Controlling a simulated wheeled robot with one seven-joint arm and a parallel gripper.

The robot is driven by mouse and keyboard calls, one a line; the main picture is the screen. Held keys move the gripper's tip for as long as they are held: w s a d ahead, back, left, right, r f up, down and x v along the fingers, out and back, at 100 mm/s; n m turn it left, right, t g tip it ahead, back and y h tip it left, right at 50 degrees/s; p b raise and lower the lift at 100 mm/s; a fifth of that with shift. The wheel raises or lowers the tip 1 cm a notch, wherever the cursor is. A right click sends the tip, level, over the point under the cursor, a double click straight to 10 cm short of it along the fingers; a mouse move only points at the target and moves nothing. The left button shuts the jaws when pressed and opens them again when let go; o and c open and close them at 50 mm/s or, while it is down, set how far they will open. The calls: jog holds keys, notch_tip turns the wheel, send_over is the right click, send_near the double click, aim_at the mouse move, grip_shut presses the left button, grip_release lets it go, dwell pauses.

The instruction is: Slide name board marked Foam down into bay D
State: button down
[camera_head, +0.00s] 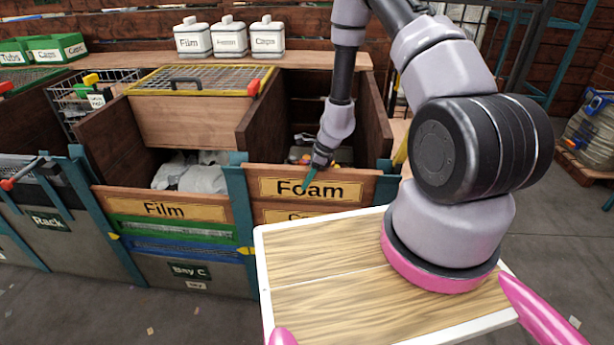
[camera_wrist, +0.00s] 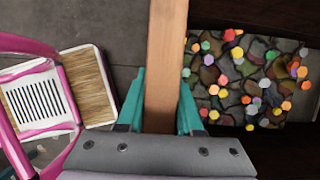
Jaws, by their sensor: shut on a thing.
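The wooden name board marked Foam (camera_head: 330,190) spans the front of the right-hand bay, between two teal posts, in the head view. It looks level and sits just above another lettered board (camera_head: 270,215), which my tray partly covers. I cannot tell whether the two touch. My gripper (camera_head: 312,172) is shut on the Foam board's top edge near its middle. In the wrist view the teal fingers of my gripper (camera_wrist: 162,108) lie on both sides of the board's edge (camera_wrist: 166,50). The bay's own label is hidden, so I cannot read D.
Colourful foam pieces (camera_wrist: 245,75) lie in the bay behind the board. Bay C (camera_head: 190,270), with its Film board (camera_head: 165,208), adjoins on the left. A yellow-framed mesh lid (camera_head: 200,80) and white canisters (camera_head: 228,38) stand behind.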

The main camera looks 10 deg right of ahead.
jog(key=shift+f, duration=0.2)
jog(key=shift+f, duration=0.45)
jog(key=shift+c, duration=2.4)
grip_release()
jog(key=v, duration=1)
jog(key=shift+d+r, duration=0.15)
jog(key=shift+r, duration=0.2)
